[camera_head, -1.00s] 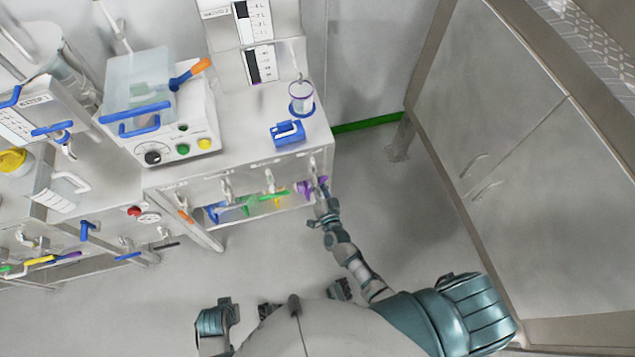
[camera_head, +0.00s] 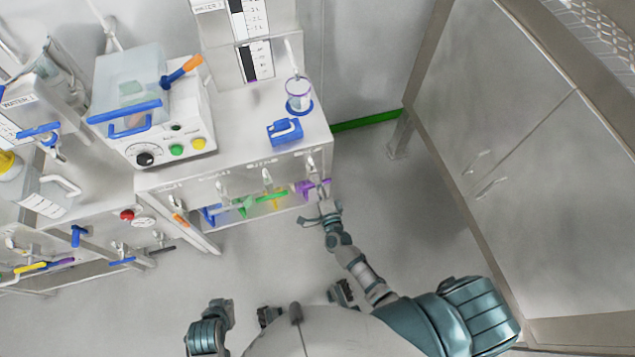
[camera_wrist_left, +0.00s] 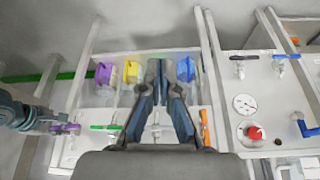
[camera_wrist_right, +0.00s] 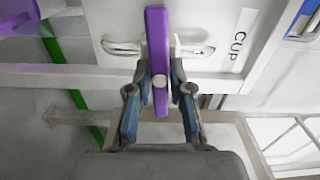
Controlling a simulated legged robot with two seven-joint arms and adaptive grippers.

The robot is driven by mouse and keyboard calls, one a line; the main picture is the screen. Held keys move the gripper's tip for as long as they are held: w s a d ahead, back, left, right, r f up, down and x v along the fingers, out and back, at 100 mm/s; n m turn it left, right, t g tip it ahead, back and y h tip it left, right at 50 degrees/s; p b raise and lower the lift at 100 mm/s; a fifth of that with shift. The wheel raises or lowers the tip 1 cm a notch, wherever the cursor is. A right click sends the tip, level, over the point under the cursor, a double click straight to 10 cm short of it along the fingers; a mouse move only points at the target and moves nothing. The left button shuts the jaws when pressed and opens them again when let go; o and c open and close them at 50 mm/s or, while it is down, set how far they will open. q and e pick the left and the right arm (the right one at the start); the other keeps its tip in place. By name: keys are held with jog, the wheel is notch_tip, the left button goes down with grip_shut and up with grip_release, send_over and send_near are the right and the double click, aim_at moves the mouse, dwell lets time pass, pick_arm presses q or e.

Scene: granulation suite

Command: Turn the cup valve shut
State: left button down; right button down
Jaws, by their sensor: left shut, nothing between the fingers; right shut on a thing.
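The cup valve has a long purple handle (camera_wrist_right: 157,60) with a pale round hub, beside the CUP label (camera_wrist_right: 242,40) in the right wrist view. In the head view the purple handle (camera_head: 309,188) is at the right end of the bench's front panel, running roughly along it. My right gripper (camera_head: 322,214) is at this valve. In the right wrist view its fingers (camera_wrist_right: 160,88) are shut on the purple handle, one on each side. My left gripper (camera_head: 220,310) is away from the bench, low in the head view. In the left wrist view its fingers (camera_wrist_left: 166,80) are shut and empty.
A blue-based clear cup (camera_head: 299,95) and a blue block with a handle (camera_head: 285,132) stand on the bench above. Open floor lies right of the bench, before a cabinet (camera_head: 490,130).

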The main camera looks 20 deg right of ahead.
pick_arm(q)
jog(key=shift+w+d+r+t, duration=0.1)
jog(key=shift+w+d+t, duration=0.1)
jog(key=shift+w, duration=0.2)
jog(key=shift+w+d+t, duration=0.1)
jog(key=shift+w+t, duration=0.1)
jog(key=shift+w, duration=0.2)
pick_arm(e)
jog(key=shift+d+f+m, duration=0.1)
jog(key=shift+f+m, duration=0.15)
jog(key=shift+m, duration=0.35)
jog(key=c, duration=1.2)
grip_release()
jog(key=shift+c, duration=0.2)
jog(key=shift+o, duration=1)
jog(key=s, duration=1.2)
jog(key=shift+a, duration=0.2)
